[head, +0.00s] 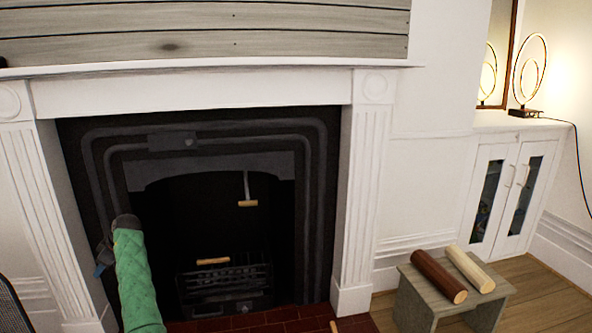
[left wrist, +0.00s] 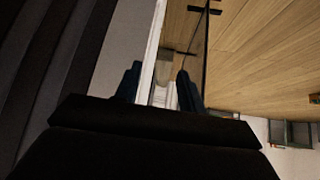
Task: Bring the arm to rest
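My left arm, in a green quilted sleeve (head: 136,275), comes up from the bottom left in the head view, in front of the left side of the fireplace. My left gripper (head: 104,252) is mostly hidden behind the end of the sleeve there. In the left wrist view, the two dark fingers of my left gripper (left wrist: 158,80) stand apart with nothing held between them. My right gripper is in neither view.
The black fireplace (head: 315,200) has a white surround (head: 362,190). A grate (head: 225,286) stands inside, with a short wooden piece (head: 212,261) at its top. At right, a grey stool (head: 418,300) bears a dark log (head: 438,276) and a pale log (head: 469,268). A white cabinet (head: 540,165) stands behind.

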